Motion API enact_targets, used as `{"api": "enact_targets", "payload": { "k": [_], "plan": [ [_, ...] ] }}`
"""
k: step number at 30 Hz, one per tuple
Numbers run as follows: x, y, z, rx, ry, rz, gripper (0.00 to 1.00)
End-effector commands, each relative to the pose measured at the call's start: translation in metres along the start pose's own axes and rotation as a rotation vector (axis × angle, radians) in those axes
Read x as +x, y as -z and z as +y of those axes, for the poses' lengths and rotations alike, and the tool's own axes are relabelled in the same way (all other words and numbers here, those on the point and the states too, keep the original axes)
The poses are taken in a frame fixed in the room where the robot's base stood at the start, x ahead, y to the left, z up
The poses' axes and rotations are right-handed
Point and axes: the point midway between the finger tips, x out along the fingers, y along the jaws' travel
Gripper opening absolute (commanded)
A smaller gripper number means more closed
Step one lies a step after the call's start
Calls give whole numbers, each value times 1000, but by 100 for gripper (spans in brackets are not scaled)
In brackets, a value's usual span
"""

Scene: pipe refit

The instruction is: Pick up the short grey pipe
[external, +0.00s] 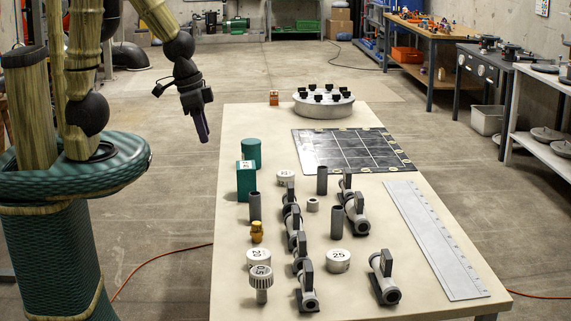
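Three dark grey pipes stand upright on the table: one at the back (322,181), one at the left (255,207) and one nearer the middle (336,222). They look alike in length, so I cannot tell which is the short one. A small, low light grey ring (312,205) sits between them. My gripper (203,134) hangs in the air left of the table's left edge, pointing down and apart from all the pipes. It is seen edge-on, so its opening is unclear. I see nothing held in it.

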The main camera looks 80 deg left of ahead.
Motion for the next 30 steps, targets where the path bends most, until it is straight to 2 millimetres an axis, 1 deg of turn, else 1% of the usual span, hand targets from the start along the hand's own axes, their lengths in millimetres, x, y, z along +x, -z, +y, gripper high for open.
{"api": "enact_targets", "payload": {
  "k": [6, 7, 9, 17, 20, 23, 26, 30],
  "plan": [
    [0, 0, 0, 0, 0, 0, 36],
    [0, 0, 0, 0, 0, 0, 40],
    [0, 0, 0, 0, 0, 0, 52],
    [0, 0, 0, -2, 0, 0, 52],
    [5, 2, -5, -28, 7, 2, 52],
    [19, 7, -16, -102, 23, 8, 52],
    [41, 14, -33, -222, 37, 23, 52],
    [77, 20, -59, -428, 31, 55, 52]
  ]
}}
